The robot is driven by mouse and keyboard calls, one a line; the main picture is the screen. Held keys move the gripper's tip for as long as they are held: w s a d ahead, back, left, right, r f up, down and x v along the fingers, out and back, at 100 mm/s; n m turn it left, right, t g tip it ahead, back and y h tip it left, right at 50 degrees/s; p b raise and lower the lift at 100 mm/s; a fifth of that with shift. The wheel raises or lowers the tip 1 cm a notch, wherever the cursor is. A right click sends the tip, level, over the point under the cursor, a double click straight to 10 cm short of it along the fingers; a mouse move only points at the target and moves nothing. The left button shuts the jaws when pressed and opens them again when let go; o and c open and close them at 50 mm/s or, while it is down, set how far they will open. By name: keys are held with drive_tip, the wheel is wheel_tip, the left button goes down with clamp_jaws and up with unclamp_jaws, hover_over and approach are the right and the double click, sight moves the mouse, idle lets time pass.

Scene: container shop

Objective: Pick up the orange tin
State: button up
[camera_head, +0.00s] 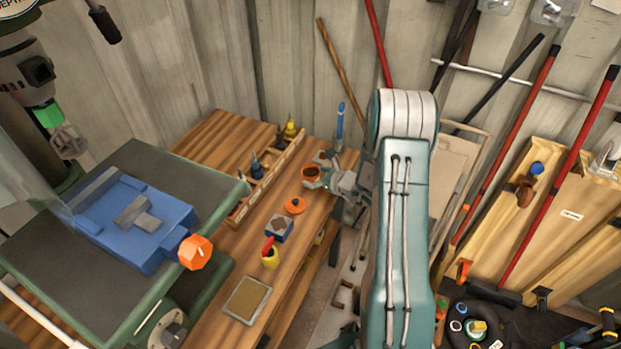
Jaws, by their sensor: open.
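The orange tin (311,173) stands on the far part of the wooden workbench, its round top showing a dark inside. An orange disc like a lid (294,206) lies on the bench a little nearer. My gripper (320,171) is open at the tin's right side, with its fingers reaching toward the tin. The fingers are small here and overlap the tin's edge, so I cannot tell whether they touch it. My arm comes down from the right and hides part of the bench's right side.
A small box (279,229), a yellow container with a red top (270,254) and a flat tray (246,300) lie nearer on the bench (222,262). A wooden rack (268,183) stands left of the tin. A blue vise (140,222) on a green machine table fills the left.

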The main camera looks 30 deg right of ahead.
drive_tip(key=shift+x, duration=1.1)
drive_tip(key=shift+r, duration=0.1)
drive_tip(key=shift+c, duration=0.3)
drive_tip(key=c, duration=1.1)
drive_tip(key=shift+c, duration=0.2)
